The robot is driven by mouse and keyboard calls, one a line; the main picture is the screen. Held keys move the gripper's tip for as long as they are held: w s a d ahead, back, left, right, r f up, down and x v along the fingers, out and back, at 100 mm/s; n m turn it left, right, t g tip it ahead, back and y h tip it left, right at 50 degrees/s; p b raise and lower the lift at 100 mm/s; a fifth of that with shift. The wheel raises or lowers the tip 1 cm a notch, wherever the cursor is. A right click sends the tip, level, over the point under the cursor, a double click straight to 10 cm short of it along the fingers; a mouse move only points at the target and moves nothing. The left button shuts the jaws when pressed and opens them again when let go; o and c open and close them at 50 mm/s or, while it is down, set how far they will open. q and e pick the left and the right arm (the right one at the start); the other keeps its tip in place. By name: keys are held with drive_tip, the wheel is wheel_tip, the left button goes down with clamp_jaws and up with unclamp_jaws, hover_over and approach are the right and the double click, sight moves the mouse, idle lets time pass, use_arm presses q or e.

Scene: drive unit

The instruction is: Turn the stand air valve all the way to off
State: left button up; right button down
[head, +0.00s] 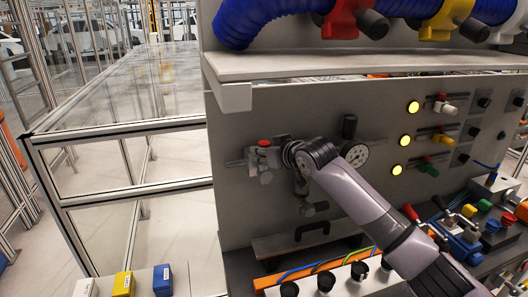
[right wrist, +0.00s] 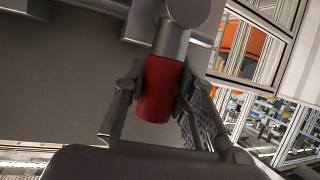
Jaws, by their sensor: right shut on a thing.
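The valve has a red handle (right wrist: 158,88) on a grey stem below a round grey hub (right wrist: 188,10) in the right wrist view. My right gripper (right wrist: 158,108) is shut on the red handle, one finger on each side. In the head view, my right gripper (head: 290,153) is at the grey panel, beside a pipe fitting with a red part (head: 264,142). My wrist hides much of the valve there, so I cannot tell the handle's exact angle. My left gripper is out of view.
A round gauge (head: 356,154) and a black knob are right of my wrist. Lit yellow lamps and small coloured valves are farther right. A shelf (head: 350,66) with blue hoses overhangs the panel. Black knobs (head: 326,281) and a handle are below. A framed glass table (head: 120,90) is at left.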

drive_tip(key=shift+f, duration=0.15)
drive_tip(key=c, duration=1.3)
unclamp_jaws()
drive_tip(key=v, duration=1.2)
